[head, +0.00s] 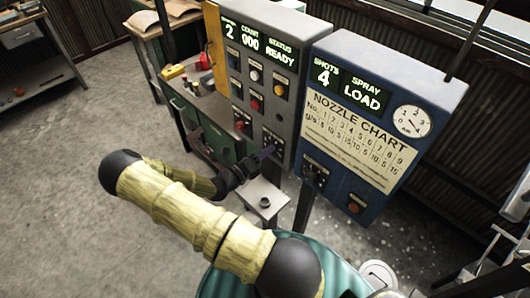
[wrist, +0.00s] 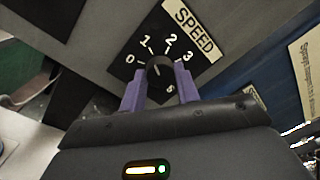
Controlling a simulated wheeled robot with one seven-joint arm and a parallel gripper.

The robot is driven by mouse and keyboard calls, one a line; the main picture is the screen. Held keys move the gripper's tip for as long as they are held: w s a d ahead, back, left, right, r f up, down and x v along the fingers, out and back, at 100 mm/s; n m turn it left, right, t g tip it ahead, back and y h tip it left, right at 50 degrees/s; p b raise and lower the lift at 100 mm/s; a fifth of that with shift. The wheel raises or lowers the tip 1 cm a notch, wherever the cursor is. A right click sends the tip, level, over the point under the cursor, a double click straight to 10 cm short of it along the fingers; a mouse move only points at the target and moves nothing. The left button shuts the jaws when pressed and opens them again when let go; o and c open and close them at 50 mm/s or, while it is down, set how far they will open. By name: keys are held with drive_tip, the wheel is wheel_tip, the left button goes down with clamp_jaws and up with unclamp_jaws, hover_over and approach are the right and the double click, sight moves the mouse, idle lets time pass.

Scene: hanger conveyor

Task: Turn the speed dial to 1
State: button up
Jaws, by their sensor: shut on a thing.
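In the head view my gripper (head: 268,153) reaches the lower part of the grey control panel (head: 292,38), and the dial is mostly hidden there.
The grey panel's display reads 2, 000 and READY, above several buttons. A blue panel (head: 430,92) with a nozzle chart, gauge and LOAD display stands to the right. A small grey stand (head: 250,196) is below my gripper. Open floor (head: 60,190) lies left.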

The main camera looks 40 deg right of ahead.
drive_tip(key=o, duration=1)
drive_tip(key=shift+c, duration=0.2)
drive_tip(key=shift+a, duration=0.1)
drive_tip(key=a+b, duration=0.6)
drive_tip(key=a, duration=1.1)
drive_tip(key=shift+s+a+f, duration=0.15)
drive_tip(key=shift+s+f, duration=0.15)
